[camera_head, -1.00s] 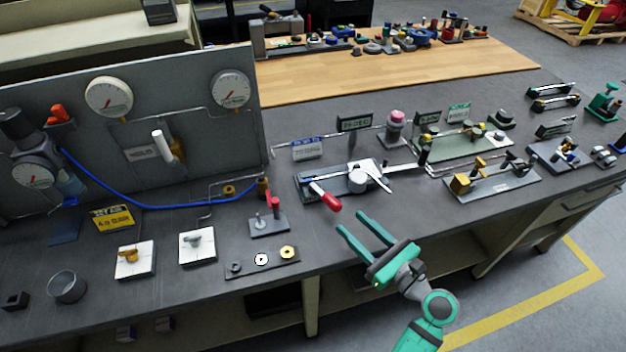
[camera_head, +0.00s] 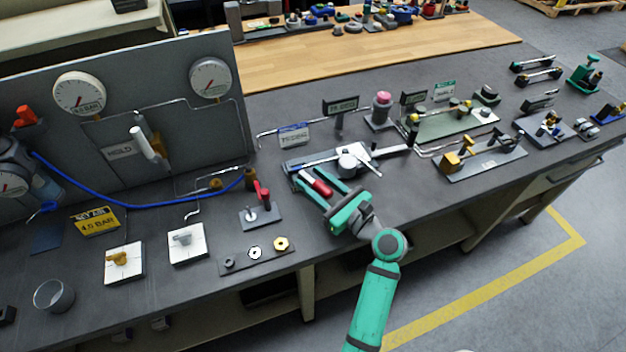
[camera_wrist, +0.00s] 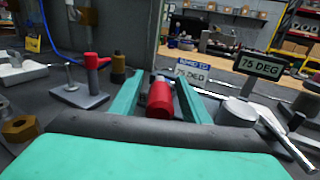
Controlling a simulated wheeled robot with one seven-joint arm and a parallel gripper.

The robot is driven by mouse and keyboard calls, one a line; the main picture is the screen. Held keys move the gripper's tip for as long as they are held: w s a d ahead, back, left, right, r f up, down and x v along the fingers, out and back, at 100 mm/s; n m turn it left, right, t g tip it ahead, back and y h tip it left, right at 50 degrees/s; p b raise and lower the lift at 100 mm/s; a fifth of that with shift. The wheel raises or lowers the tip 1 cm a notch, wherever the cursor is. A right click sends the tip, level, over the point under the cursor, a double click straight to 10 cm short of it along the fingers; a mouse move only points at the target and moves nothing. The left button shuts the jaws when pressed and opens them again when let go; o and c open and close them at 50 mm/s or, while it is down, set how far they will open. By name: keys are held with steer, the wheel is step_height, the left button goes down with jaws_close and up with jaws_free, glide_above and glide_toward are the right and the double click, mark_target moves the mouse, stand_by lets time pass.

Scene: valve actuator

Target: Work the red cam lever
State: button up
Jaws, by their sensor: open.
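The red cam lever (camera_head: 318,186) is a red-handled lever on a valve fixture (camera_head: 297,163) with a round pale hub (camera_head: 347,162) and a silver pointer arm. My gripper (camera_head: 322,178) is open, its two green fingers pointing at the fixture with the red handle between them. Behind the fixture stands a dark display (camera_wrist: 258,65) reading 75 DEG and a lower blue-topped label (camera_wrist: 192,72).
A smaller red-handled lever (camera_head: 262,193) stands on a plate to the left. A plate with several nuts (camera_head: 254,254) lies at the front edge. A green-based fixture (camera_head: 455,124) and a brass-blocked fixture (camera_head: 485,160) stand to the right. The bench front edge is close below my gripper.

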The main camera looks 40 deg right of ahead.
steer(key=shift+w, duration=0.35)
jaws_close()
steer(key=shift+a, duration=0.1)
